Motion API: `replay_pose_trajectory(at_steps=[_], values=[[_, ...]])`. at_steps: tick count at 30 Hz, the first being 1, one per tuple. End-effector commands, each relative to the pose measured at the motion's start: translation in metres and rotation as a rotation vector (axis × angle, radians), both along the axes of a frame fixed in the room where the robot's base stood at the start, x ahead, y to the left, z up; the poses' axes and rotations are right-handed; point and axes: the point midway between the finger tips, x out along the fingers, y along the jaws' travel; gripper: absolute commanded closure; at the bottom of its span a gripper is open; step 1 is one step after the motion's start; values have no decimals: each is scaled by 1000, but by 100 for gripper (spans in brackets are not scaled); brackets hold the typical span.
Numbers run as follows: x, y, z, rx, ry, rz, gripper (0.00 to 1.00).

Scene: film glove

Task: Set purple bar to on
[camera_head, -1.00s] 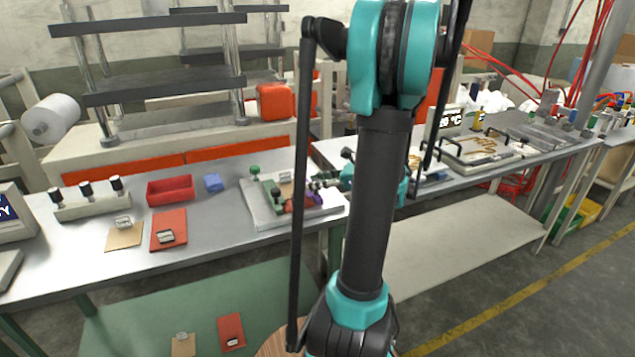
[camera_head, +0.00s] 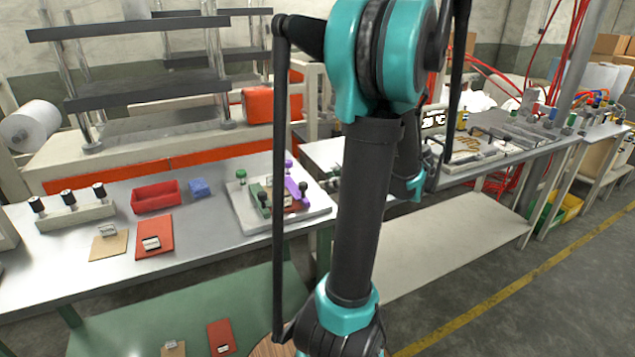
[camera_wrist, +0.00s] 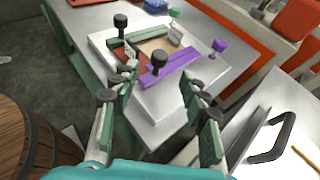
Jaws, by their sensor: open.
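The purple bar (camera_head: 292,187) is on a pale fixture plate (camera_head: 240,217) on the metal bench. In the wrist view the purple bar (camera_wrist: 180,70) lies along the plate's near side, with a black knob at its left end. A separate purple knob (camera_wrist: 219,46) stands beyond its right end. A green bar (camera_wrist: 135,38) with its own black knob lies behind it, across a tan and reddish area. My gripper (camera_wrist: 160,92) is open and empty, its fingers apart on the near side of the purple bar. In the head view my arm hides most of the gripper.
A red bin (camera_head: 156,198), a blue block (camera_head: 200,188) and a three-knob block (camera_head: 75,212) stand left of the fixture. A second bench with a black handle (camera_wrist: 272,140) lies to the right. A wooden barrel (camera_wrist: 30,130) is at lower left in the wrist view.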

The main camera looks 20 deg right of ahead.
Motion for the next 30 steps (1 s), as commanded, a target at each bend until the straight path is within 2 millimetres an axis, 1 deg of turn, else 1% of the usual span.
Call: replay_pose_trajectory(at_steps=[3,6,23,26,29,30], values=[[-8,-10,5,1,1,-3,55],[-12,-13,7,1,1,0,55],[-13,-14,8,-1,0,1,55],[-10,-9,4,-41,0,17,55],[-4,5,-10,-169,-6,73,55],[-2,12,-17,-246,-12,109,55]])
